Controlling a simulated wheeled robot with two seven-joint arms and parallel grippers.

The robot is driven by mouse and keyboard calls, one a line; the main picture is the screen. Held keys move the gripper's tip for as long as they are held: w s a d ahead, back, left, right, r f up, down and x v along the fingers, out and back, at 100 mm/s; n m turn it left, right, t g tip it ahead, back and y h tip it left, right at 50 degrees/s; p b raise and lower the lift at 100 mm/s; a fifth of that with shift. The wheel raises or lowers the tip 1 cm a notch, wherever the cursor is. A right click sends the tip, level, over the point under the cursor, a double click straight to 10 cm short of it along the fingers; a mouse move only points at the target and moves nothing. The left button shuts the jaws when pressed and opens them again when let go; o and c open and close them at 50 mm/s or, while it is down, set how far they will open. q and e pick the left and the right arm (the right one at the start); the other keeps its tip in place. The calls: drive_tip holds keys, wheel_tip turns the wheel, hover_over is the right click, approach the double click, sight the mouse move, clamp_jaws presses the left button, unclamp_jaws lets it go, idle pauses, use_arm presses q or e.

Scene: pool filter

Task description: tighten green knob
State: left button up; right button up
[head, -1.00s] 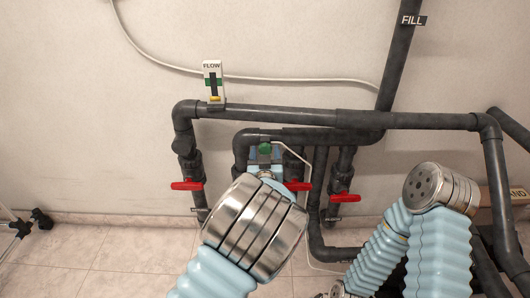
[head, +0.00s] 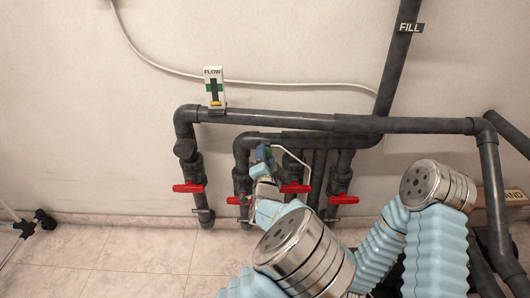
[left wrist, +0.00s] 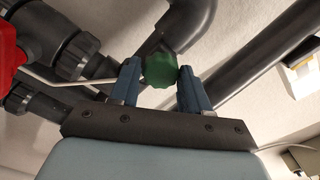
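The green knob (left wrist: 160,69) sits between the two blue fingers of my left gripper (left wrist: 159,80) in the left wrist view. The fingers flank it closely on both sides and appear to be shut on it; the exact contact is hard to see. In the head view, the left gripper (head: 264,154) is at the pipework, and only a small bit of the green knob (head: 269,149) shows beside a blue finger. My right arm stands at the lower right, but its gripper is out of view.
Dark pipes (head: 300,119) run along the wall, close around the left gripper. Red valve handles (head: 188,188) sit to the left, with others (head: 341,198) to the right. A flow gauge (head: 213,88) stands on the upper pipe. The tiled floor (head: 130,262) at left is mostly clear.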

use_arm(q)
drive_tip(key=shift+o, duration=0.9)
drive_tip(key=s, duration=0.6)
